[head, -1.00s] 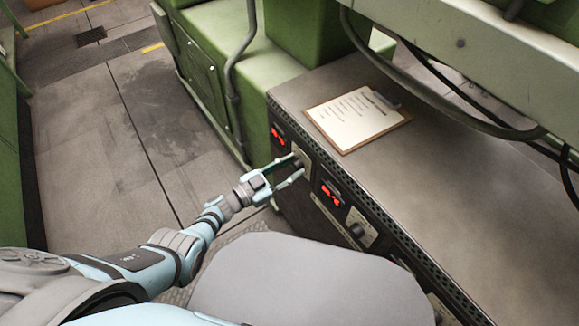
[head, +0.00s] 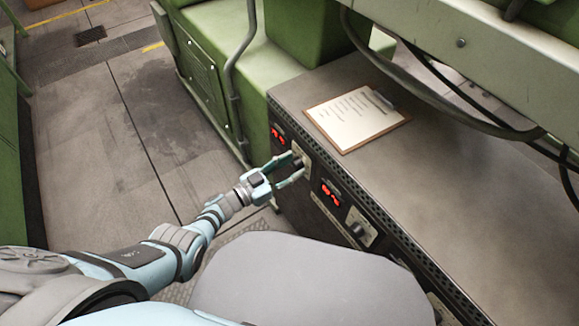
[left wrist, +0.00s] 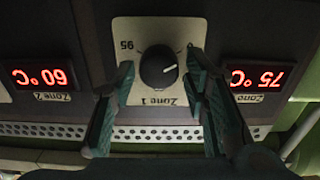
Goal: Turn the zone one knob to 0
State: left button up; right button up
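The zone one knob (left wrist: 158,67) is a round black dial on a pale plate (left wrist: 140,31), which reads "Zone 1" and "95" upside down in the left wrist view. Its white pointer line faces right and slightly up in that picture. My left gripper (left wrist: 160,72) is open, with one finger on each side of the knob. Gaps show between the fingers and the knob, so I see no grip on it. In the head view my left gripper (head: 296,168) reaches the front panel, with the knob largely hidden between its fingertips. My right gripper is not in view.
Red displays read 75°C (left wrist: 257,76) and, for Zone 2, 60°C (left wrist: 40,77). Another knob (head: 357,230) sits farther right on the panel. A clipboard (head: 352,118) lies on the console top. A grey seat (head: 310,285) stands close below my left arm.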

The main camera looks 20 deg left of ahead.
pick_arm(q)
jog(key=shift+s+a+f, duration=0.1)
jog(key=shift+s+a, duration=0.25)
jog(key=v, duration=1.1)
